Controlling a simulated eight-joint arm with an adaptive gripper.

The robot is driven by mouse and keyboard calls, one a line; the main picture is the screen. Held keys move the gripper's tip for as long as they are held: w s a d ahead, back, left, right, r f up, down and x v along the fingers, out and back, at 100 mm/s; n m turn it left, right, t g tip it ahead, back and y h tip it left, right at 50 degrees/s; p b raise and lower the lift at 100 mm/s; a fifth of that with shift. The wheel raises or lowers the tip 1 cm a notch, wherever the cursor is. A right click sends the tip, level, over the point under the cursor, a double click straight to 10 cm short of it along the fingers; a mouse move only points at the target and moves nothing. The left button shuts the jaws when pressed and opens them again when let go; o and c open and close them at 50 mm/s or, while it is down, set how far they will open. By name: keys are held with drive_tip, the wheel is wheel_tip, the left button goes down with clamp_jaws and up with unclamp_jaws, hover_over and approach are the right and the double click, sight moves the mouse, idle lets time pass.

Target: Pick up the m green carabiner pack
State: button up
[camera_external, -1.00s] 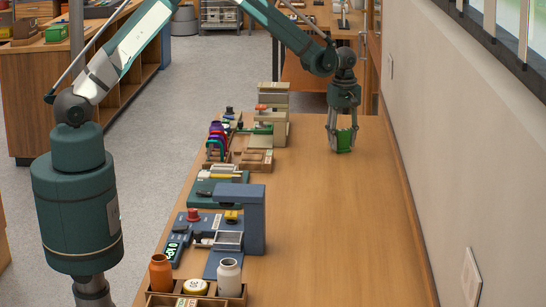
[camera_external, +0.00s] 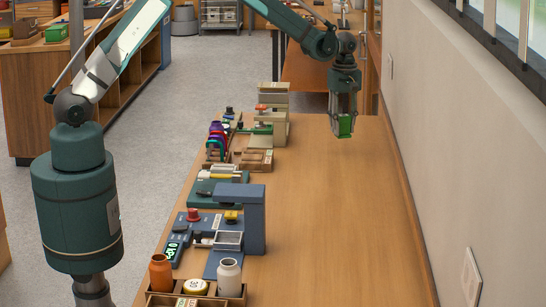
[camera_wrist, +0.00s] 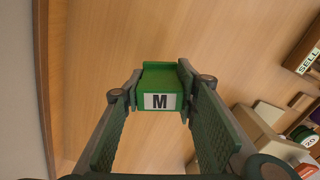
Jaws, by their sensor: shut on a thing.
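The green carabiner pack (camera_external: 345,126) is a small green box. In the wrist view the green pack (camera_wrist: 159,86) shows a white label with a black "M" on its near face. My gripper (camera_external: 343,122) is shut on it, with one finger on each side. In the external view the pack hangs between the fingertips and appears to be above the wooden counter, near its far end by the wall. The pack's far side is hidden.
The wooden counter (camera_external: 325,210) is clear around and in front of my gripper. Along its left edge stand a beige press-like device (camera_external: 273,100), a blue stand (camera_external: 240,208), a white jar (camera_external: 229,277) and an orange jar (camera_external: 161,273). A wall (camera_external: 450,120) runs along the right.

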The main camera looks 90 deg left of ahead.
sight(343, 115)
drive_tip(key=shift+r, duration=2.3)
